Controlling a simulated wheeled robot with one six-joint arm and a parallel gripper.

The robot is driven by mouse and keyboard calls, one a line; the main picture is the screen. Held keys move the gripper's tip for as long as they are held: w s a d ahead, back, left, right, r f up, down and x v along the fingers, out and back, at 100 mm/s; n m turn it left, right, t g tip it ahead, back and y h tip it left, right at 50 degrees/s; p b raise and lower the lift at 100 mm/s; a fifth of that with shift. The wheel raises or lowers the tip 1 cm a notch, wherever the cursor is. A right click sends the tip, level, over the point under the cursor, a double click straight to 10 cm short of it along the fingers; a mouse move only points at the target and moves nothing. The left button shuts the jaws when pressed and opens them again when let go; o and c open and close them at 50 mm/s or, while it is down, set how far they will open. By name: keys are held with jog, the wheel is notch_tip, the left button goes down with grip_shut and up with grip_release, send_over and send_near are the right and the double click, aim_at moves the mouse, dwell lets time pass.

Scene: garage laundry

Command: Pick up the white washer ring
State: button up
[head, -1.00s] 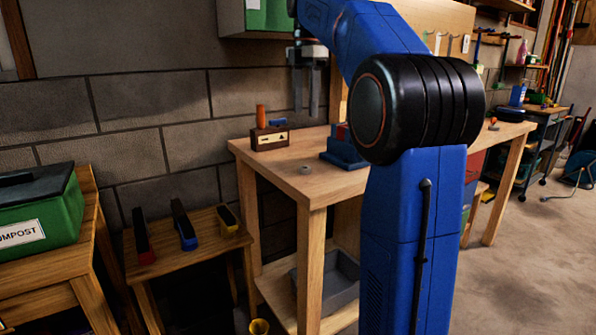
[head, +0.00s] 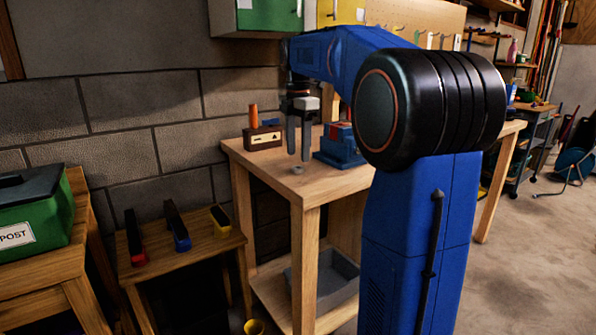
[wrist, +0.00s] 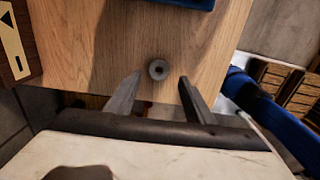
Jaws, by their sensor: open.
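The washer ring (head: 298,169) lies flat near the front left corner of the wooden workbench (head: 335,183). It looks grey rather than white, and its dark centre hole shows in the wrist view (wrist: 158,69). My gripper (head: 298,156) points down above the ring, with its two fingers apart and nothing between them. In the wrist view the ring lies just beyond the fingertips (wrist: 160,78), roughly centred between them. The exact height of the fingertips over the bench is hard to tell.
A brown wooden box with an orange handle (head: 263,138) stands behind the ring. A blue block-like tool (head: 338,150) sits to its right. A small wooden table (head: 175,253) with several coloured tools and a green compost bin (head: 35,215) stand at left.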

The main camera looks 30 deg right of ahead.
aim_at(298, 170)
jog(key=shift+w+d+f, duration=0.1)
jog(key=shift+w+f, duration=0.05)
jog(key=shift+f, duration=2)
jog(key=c, duration=1.1)
jog(key=shift+r, duration=0.1)
